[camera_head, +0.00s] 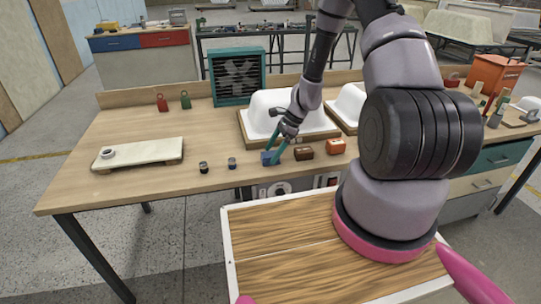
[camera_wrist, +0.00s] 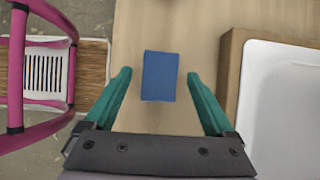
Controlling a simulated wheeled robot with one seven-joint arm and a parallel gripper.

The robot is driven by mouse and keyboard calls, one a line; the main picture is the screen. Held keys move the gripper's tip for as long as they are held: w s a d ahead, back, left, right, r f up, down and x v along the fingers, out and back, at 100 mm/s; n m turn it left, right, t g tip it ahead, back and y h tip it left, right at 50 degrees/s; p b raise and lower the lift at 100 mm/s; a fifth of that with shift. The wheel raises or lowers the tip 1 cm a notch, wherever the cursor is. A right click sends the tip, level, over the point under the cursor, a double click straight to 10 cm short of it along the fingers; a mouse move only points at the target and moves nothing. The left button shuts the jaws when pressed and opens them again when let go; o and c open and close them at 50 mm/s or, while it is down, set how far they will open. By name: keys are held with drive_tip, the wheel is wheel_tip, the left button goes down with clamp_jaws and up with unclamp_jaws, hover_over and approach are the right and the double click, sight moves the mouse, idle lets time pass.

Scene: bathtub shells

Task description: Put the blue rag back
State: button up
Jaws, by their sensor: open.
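The blue rag (camera_head: 267,158) is a small flat-topped blue block shape on the wooden workbench (camera_head: 130,128), near its front edge. In the wrist view the rag (camera_wrist: 160,76) shows as a blue rectangle on the bench, roughly centred between my fingers. My gripper (camera_head: 274,152) has teal fingers that point down at the rag. In the wrist view my gripper (camera_wrist: 159,74) is open, with one finger on each side of the rag and a visible gap at both sides. Whether the fingertips are level with the rag is hard to tell.
A white tub shell (camera_head: 263,108) in a wooden frame stands just behind the gripper. A dark brown block (camera_head: 304,153) and an orange-brown block (camera_head: 335,147) lie right of the rag. Two small jars (camera_head: 232,163) (camera_head: 204,167) stand left.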

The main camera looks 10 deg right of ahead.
drive_tip(key=v, duration=1)
drive_tip(key=s+a+r+n+t+h, duration=0.1)
drive_tip(key=s+r+n, duration=0.25)
drive_tip(key=r, duration=0.85)
drive_tip(key=s+r+n+t+h, duration=0.15)
drive_tip(key=r+n, duration=0.25)
drive_tip(key=r, duration=0.8)
drive_tip(key=s+r+n+t+h, duration=0.1)
drive_tip(key=s+r+n+t, duration=0.3)
drive_tip(key=s+r, duration=1.1)
drive_tip(key=shift+s+d+n+t, duration=0.35)
drive_tip(key=shift+s+d+n, duration=0.05)
drive_tip(key=shift+s+n, duration=0.85)
drive_tip(key=shift+w+h, duration=0.1)
drive_tip(key=shift+h, duration=0.15)
